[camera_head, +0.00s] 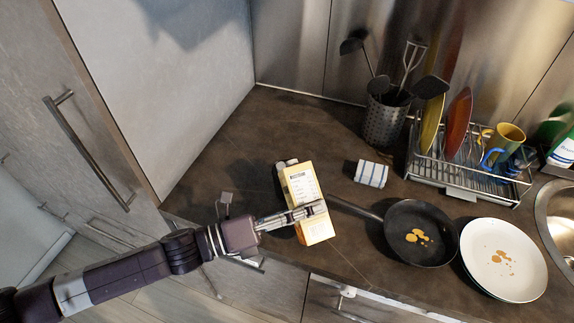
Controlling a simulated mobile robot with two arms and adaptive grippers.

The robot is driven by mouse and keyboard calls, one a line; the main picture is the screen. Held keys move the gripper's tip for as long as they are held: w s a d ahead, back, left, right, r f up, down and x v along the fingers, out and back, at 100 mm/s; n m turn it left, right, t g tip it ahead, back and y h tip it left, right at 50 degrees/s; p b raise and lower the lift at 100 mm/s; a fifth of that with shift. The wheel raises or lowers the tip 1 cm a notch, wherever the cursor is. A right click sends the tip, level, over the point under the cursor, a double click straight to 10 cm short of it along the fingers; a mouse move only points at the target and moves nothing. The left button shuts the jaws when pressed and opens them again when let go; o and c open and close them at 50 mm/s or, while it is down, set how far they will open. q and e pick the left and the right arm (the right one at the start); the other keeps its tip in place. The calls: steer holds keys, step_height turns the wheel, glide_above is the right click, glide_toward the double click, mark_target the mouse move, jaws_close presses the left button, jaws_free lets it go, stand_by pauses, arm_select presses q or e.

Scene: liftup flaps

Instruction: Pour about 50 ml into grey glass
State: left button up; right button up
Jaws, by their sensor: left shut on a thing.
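My left gripper (308,211) reaches in from the left and is shut on a yellow-orange carton (317,228) with a white printed label. The carton's pale cap (287,163) is at its upper left end, and the carton leans a little in the picture. I cannot tell whether it is clear of the counter. A small greyish piece (227,198) shows just above my left wrist; I cannot tell whether it is a glass or part of my arm. No grey glass shows clearly. My right gripper is not in view.
The counter (235,140) is clear at back left.

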mark_target(296, 206)
arm_select(q)
steer(key=shift+s+d+r+n+p, duration=0.15)
steer(key=shift+r+n+p, duration=0.2)
steer(key=shift+r, duration=0.25)
steer(key=shift+s+r+n+p, duration=0.1)
steer(key=shift+r+n+p, duration=0.15)
steer(key=shift+r+p, duration=0.25)
steer(key=shift+s+f+n, duration=0.1)
steer(key=shift+f+n, duration=0.1)
steer(key=shift+n, duration=0.5)
steer(key=shift+r+n+p, duration=0.4)
steer(key=shift+r+n, duration=0.05)
steer(key=shift+n, duration=0.05)
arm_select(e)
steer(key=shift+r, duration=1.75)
arm_select(q)
steer(key=shift+w+r+n+p, duration=0.25)
steer(key=shift+r+n+p, duration=0.1)
steer(key=shift+n+p, duration=0.1)
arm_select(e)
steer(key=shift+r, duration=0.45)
arm_select(q)
steer(key=shift+s+r, duration=0.15)
steer(key=shift+s, duration=0.15)
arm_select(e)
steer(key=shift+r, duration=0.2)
